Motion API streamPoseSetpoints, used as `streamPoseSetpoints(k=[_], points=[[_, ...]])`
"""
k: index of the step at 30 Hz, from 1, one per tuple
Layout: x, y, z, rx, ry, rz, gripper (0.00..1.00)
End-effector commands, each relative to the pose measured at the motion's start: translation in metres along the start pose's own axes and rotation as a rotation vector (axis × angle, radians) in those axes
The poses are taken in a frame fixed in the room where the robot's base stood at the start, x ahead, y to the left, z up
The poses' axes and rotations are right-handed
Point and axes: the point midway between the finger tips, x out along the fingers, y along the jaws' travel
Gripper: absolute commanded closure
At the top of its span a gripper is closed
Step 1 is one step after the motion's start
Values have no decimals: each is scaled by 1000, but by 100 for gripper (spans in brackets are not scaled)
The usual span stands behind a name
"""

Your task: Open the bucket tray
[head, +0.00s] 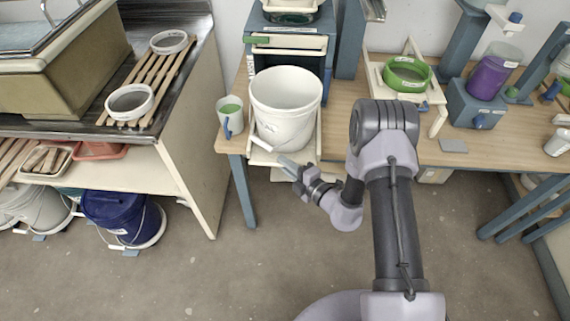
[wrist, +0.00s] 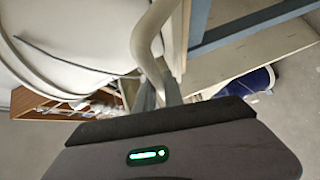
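The bucket tray (head: 318,140) is cream and sticks out from the blue cabinet (head: 290,45) at the table's front edge. A large white bucket (head: 285,112) stands upright on it and hides most of it. My gripper (head: 289,166) is low at the tray's front, below the bucket. In the wrist view, a curved cream handle (wrist: 150,45) runs down between my two fingers (wrist: 159,95), which sit close on either side of it. The contact itself is partly hidden by the gripper body. The bucket's pale wall also fills the upper left of the wrist view (wrist: 80,40).
A green-and-white mug (head: 230,118) stands just left of the bucket. A green bowl (head: 406,74) and a purple container (head: 489,76) are on the table to the right. A navy bucket (head: 120,215) is under the left counter. The floor (head: 230,270) in front is clear.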

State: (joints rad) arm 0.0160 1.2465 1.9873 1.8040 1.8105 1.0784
Motion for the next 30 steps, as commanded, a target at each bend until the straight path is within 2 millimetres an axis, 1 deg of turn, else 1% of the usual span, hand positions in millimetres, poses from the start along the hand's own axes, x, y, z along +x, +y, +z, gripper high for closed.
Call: streamPoseSetpoints(k=[1, 3, 4, 13, 17, 20, 23, 27, 30], points=[[0, 0, 0, 0, -1, 0, 82], [0, 0, 0, 0, -1, 0, 68], [0, 0, 0, 0, -1, 0, 66], [-1, 0, 0, 0, 0, 0, 66], [-15, 1, 1, 2, -3, -1, 66], [-38, 2, 1, 4, -5, -2, 66], [-67, 3, 1, 5, -7, -2, 66], [-114, 3, 2, 6, -9, -1, 66], [-141, 3, 2, 4, -8, 0, 66]])
